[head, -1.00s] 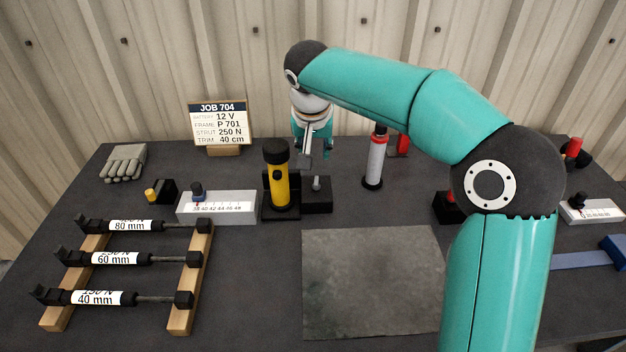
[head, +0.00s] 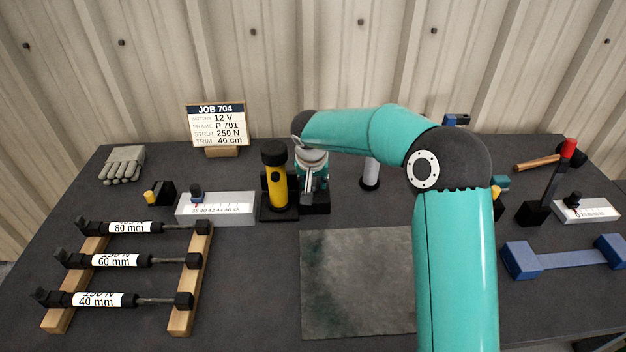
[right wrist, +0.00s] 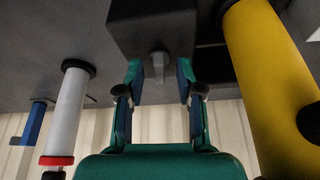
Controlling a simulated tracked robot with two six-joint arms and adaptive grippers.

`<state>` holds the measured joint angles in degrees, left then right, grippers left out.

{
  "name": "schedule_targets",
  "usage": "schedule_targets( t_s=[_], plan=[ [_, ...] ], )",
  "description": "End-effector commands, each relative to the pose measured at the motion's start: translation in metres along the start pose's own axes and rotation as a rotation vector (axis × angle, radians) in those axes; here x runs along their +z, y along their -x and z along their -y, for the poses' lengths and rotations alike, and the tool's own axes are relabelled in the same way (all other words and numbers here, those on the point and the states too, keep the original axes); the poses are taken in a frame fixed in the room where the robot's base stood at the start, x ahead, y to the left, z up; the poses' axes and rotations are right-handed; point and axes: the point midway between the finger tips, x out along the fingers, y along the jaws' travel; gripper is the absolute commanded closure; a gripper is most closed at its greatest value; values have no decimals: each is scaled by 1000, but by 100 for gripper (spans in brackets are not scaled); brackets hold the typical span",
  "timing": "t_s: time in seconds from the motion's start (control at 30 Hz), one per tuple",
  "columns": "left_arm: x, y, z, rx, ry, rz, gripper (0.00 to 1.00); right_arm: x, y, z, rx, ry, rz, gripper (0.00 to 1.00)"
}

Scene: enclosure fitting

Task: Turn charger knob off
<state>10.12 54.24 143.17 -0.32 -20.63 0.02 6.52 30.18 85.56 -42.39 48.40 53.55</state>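The charger is a black box (head: 316,208) beside a yellow torch (head: 275,182) standing in a black cradle. In the right wrist view the box (right wrist: 150,28) carries a small grey knob (right wrist: 158,64). My right gripper (head: 312,196) is at the charger, covering the knob in the head view. In the right wrist view, the gripper (right wrist: 159,80) is open, with a fingertip on each side of the knob and visible gaps between. The yellow torch (right wrist: 272,85) is close on the right there. My left gripper is not in view.
A white and black cylinder (head: 370,174) stands right of the charger, partly behind my arm. A grey scale block (head: 215,208) is to the left. A job sign (head: 216,125) stands at the back. A grey mat (head: 355,285) lies clear in front.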

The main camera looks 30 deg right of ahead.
Motion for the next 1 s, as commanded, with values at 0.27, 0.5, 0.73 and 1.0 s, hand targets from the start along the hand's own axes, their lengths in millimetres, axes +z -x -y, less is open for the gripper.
schedule_targets(
  t_s=[0.27,0.5,0.73,1.0],
  plan=[
    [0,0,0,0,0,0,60,0,0,0,1,0,0,82],
    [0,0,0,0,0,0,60,0,0,0,0,0,0,100],
    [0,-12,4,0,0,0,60,0,-2,-1,-26,54,-3,100],
    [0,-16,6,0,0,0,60,-1,1,-1,-58,135,-4,100]
  ],
)
